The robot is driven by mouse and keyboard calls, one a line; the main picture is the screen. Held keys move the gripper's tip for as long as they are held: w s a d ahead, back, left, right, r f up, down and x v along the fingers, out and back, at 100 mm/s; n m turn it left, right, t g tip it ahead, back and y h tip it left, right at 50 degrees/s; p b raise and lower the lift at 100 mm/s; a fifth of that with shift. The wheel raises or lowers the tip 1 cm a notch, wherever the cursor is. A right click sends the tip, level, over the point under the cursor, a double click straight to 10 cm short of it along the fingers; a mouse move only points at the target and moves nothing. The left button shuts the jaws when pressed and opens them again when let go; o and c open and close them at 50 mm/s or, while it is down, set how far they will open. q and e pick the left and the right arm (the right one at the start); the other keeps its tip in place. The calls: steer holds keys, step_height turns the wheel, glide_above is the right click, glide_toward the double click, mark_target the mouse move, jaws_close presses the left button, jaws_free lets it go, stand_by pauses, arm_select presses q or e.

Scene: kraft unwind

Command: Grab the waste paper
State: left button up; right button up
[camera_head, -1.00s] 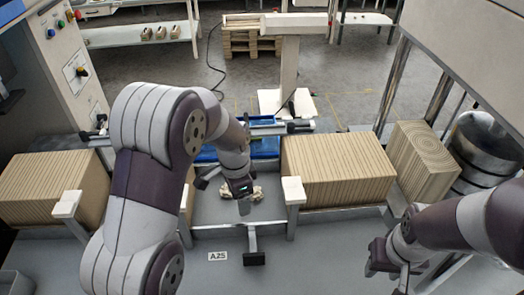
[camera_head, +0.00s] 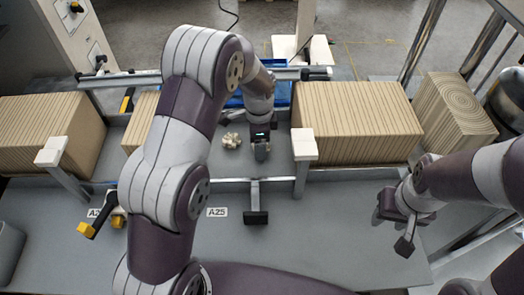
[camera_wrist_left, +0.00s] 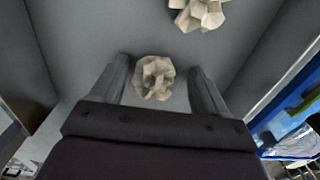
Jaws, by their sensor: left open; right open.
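Crumpled pale waste paper (camera_head: 231,140) lies on the grey floor of the middle bay, just left of my left gripper (camera_head: 261,155), which points down there. In the left wrist view one paper ball (camera_wrist_left: 154,78) sits between the two open fingertips of my left gripper (camera_wrist_left: 158,85), with no clear contact. A second ball (camera_wrist_left: 200,12) lies farther off, cut by the top edge. I cannot tell which ball shows in the head view; my gripper may hide one. My right gripper (camera_head: 396,222) is open and empty above the grey surface at right.
Striped kraft blocks stand at left (camera_head: 50,132) and right (camera_head: 355,122) of the bay, with a roll-patterned block (camera_head: 452,110) farther right. White-capped posts (camera_head: 304,144) and a black-ended bar (camera_head: 256,217) stand near the bay. A blue item (camera_head: 283,95) lies behind. The front surface has free room.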

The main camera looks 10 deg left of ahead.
arm_select(q)
steer(key=shift+s+r, duration=0.2)
steer(key=shift+s, duration=0.3)
steer(key=c, duration=0.5)
steer(key=shift+w, duration=0.15)
steer(key=c, duration=0.6)
